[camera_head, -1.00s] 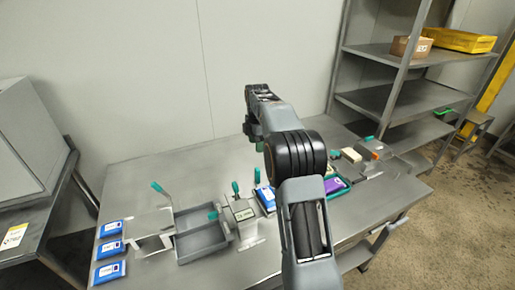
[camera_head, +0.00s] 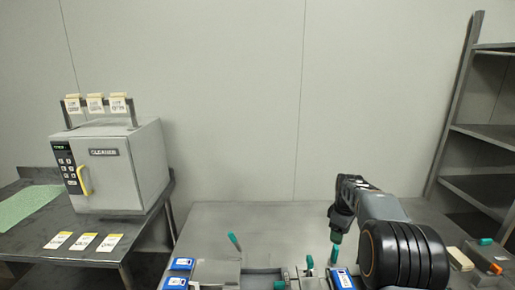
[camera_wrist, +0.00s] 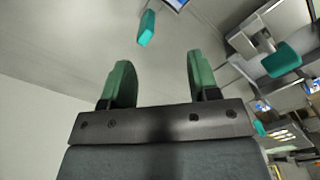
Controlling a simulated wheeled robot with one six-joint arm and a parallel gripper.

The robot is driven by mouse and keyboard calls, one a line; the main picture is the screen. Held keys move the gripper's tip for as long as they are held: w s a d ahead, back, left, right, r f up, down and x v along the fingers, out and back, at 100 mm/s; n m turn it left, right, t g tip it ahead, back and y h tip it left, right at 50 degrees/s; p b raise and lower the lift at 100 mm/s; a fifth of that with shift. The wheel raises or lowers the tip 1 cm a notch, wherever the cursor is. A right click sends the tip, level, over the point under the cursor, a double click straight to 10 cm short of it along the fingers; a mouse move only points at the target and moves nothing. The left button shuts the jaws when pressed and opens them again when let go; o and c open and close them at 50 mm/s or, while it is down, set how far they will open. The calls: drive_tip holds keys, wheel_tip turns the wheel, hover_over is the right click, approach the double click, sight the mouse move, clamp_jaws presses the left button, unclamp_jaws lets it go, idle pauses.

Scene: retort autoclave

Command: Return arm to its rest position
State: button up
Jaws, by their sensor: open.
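My gripper shows in the wrist view (camera_wrist: 155,85), its two green fingers spread apart with nothing between them. In the head view my arm rises at the right over the steel table (camera_head: 265,215), bent at the elbow. The gripper end (camera_head: 337,237) points down there and is partly hidden by my own arm. In the wrist view a teal handle (camera_wrist: 146,28) stands beyond the fingers, apart from them.
Blue packets (camera_head: 182,264), a grey tray (camera_head: 262,277) and teal-handled fixtures sit along the table's near part. A grey autoclave (camera_head: 115,168) stands on a side table at left, with three labelled cards (camera_head: 83,242) before it. A shelf rack (camera_head: 480,140) stands at right.

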drive_tip(key=s+a+r+m+t, duration=0.1)
drive_tip(key=s+a+m, duration=0.2)
drive_tip(key=s, duration=0.6)
drive_tip(key=s+a+r+m+t+p, duration=0.1)
drive_tip(key=s+a+r+m, duration=0.1)
drive_tip(key=s+a, duration=0.3)
drive_tip(key=s+a+r+m+t, duration=0.1)
drive_tip(key=s+a+r+m, duration=0.1)
drive_tip(key=s, duration=1)
drive_tip(key=shift+s+a+m+t, duration=0.3)
drive_tip(key=shift+a+m, duration=0.6)
drive_tip(key=shift+m, duration=0.3)
